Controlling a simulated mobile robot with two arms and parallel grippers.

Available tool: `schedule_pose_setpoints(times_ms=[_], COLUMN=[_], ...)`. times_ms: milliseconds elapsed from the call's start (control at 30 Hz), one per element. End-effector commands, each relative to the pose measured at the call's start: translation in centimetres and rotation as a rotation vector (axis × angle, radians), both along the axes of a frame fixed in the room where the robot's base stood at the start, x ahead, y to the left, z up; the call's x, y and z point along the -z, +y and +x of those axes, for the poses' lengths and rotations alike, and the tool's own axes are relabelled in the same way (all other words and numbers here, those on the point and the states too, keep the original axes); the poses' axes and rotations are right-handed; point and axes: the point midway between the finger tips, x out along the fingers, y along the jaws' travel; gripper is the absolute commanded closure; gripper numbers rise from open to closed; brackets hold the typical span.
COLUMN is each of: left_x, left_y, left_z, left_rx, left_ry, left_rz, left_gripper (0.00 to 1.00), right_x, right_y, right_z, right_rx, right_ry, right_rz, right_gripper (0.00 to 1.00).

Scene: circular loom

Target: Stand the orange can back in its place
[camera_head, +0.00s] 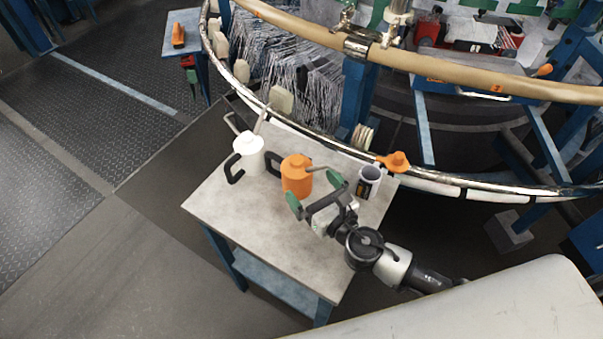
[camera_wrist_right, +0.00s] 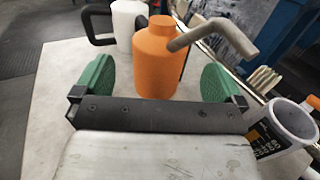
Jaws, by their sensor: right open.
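The orange can (camera_head: 296,178) stands upright on the small grey table, with a dark handle on its left and a grey bent spout pointing right. It also shows in the right wrist view (camera_wrist_right: 157,62), upright and just beyond the fingertips. My right gripper (camera_head: 316,193) is open, its two green finger pads spread apart at the can's near side. In the right wrist view the pads (camera_wrist_right: 158,84) are left and right of the can's lower body, with gaps on both sides. Nothing is gripped. My left gripper is not in view.
A white can (camera_head: 248,155) stands left of the orange one. A pale cylindrical container with a dark label (camera_head: 369,182) stands to its right. The grey table (camera_head: 262,232) is bare at its front. The loom's curved rail (camera_head: 440,180) passes along the table's back edge.

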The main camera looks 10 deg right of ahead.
Motion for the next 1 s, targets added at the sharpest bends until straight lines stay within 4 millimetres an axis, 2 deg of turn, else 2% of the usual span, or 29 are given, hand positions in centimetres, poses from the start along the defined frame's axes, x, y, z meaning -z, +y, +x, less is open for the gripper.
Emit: schedule_pose_setpoints(times_ms=[33,133,333,1000], left_x=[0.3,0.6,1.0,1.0], left_y=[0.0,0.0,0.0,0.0], left_z=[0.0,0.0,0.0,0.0], left_rx=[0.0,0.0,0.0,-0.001], left_ry=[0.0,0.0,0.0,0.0], left_rz=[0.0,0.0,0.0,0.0], left_gripper=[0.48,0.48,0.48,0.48], right_x=[0.3,0.2,0.1,0.0], right_y=[-0.4,-1.0,-1.8,-1.9], right_z=[-1.2,-3.0,-5.1,-5.6], right_rx=[0.0,-0.001,0.0,0.0], right_ry=[0.003,0.003,0.0,-0.001], right_rz=[-0.002,0.0,0.0,0.0], right_gripper=[0.0,0.0,0.0,0.0])
